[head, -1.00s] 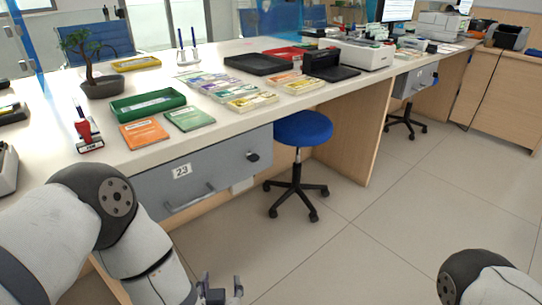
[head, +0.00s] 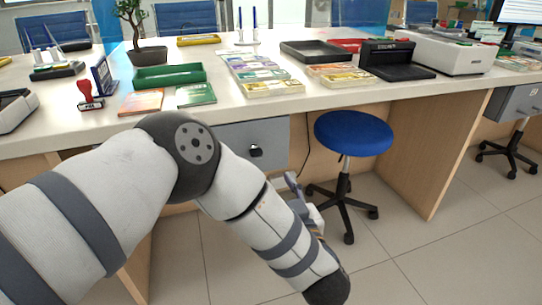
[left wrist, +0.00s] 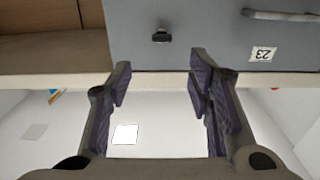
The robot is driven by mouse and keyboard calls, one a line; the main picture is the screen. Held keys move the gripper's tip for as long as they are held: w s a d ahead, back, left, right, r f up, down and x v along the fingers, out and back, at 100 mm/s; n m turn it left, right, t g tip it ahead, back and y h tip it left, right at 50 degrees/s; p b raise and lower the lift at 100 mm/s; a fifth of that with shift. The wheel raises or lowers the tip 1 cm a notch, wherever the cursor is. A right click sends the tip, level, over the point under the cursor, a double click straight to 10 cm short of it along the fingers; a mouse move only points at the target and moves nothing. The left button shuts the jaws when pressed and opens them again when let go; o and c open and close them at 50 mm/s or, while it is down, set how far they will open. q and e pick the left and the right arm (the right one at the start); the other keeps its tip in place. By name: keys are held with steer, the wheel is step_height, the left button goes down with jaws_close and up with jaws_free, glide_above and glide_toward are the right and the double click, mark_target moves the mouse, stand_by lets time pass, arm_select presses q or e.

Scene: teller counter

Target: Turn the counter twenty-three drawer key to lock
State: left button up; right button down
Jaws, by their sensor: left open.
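The grey drawer (head: 282,131) is under the white counter, partly hidden by my left arm. Its dark key (head: 255,151) sticks out of the drawer front. In the left wrist view the drawer front (left wrist: 215,45) shows upside down, with a "23" label (left wrist: 263,54), a metal handle and the dark key (left wrist: 161,36). My left gripper (left wrist: 160,83) is open and empty, with the key seen beyond the gap between its fingers and apart from them. In the head view the left gripper (head: 292,184) is right of and below the key. My right gripper is not in view.
A blue stool (head: 353,134) stands right of the drawer, close to my left gripper. The counter top holds a green tray (head: 168,76), booklets, a red stamp (head: 87,93) and a black device (head: 392,58). The floor in front is clear.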

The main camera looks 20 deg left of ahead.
mark_target(258, 154)
arm_select(q)
steer(key=b+x, duration=0.2)
steer(key=x, duration=0.9)
steer(key=shift+s+a, duration=0.2)
steer(key=shift+w+a, duration=0.3)
steer(key=shift+w, duration=0.2)
jaws_close()
